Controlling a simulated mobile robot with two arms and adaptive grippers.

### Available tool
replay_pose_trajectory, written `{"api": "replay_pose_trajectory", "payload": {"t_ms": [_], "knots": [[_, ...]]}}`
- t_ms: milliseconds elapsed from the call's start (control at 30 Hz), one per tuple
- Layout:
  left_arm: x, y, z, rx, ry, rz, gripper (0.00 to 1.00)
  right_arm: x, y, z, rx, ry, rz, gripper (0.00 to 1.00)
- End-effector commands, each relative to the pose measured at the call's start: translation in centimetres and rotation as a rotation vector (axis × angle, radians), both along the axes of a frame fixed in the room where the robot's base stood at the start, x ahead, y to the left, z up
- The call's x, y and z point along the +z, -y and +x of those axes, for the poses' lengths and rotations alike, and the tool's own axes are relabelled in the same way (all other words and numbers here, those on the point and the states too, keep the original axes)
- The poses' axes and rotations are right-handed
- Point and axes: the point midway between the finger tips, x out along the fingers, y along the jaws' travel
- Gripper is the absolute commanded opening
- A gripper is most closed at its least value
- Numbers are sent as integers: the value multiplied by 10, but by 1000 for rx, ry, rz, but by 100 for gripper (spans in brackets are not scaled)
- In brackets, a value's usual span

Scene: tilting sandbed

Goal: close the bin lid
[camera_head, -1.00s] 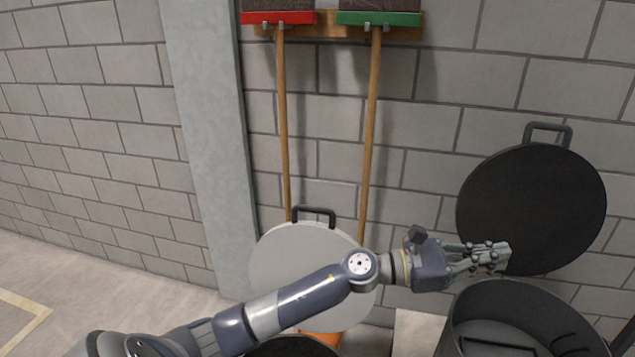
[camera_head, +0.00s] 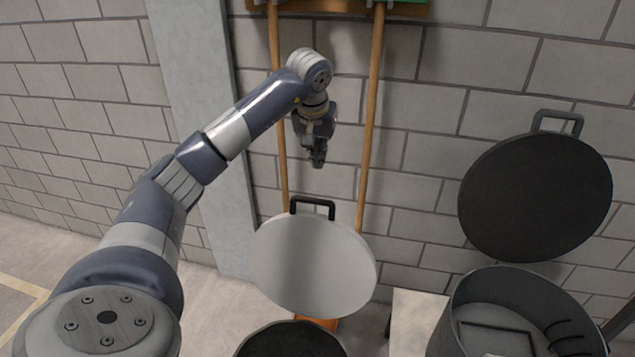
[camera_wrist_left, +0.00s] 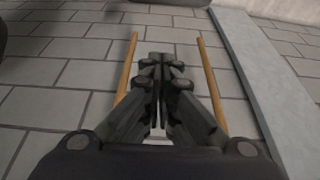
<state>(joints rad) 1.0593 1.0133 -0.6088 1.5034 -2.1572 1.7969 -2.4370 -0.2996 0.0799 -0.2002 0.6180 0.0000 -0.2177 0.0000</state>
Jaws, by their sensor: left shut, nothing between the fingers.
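Two bins show in the head view, each with a round lid standing open against the wall. The right bin (camera_head: 448,325) is dark grey and open, with a black lid (camera_head: 535,197) raised behind it and a handle on the lid's top edge. The left bin (camera_head: 290,342) shows only its dark opening at the bottom edge, with a light grey lid (camera_head: 312,268) upright behind it. My left gripper (camera_head: 318,162) is shut and empty, pointing down above the light lid's black handle (camera_head: 312,207), apart from it. It also shows shut in the left wrist view (camera_wrist_left: 160,62). My right gripper is not in view.
Two wooden broom handles (camera_head: 371,130) hang on the block wall (camera_head: 440,160), one on each side of my left gripper. A grey pillar (camera_head: 190,90) stands to the left. A pale block (camera_head: 412,315) sits between the bins.

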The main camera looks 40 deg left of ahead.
Motion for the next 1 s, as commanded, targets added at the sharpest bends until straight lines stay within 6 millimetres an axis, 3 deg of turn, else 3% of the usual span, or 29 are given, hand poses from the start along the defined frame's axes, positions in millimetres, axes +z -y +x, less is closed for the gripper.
{"api": "replay_pose_trajectory", "payload": {"t_ms": [400, 700, 1000], "knots": [[-82, -12, 24, -1, -2, -5, 0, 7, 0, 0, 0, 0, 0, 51], [-79, 4, -5, -2, 1, -3, 0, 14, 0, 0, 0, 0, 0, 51], [-79, 7, -11, 0, 2, -4, 0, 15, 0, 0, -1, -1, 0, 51]]}}
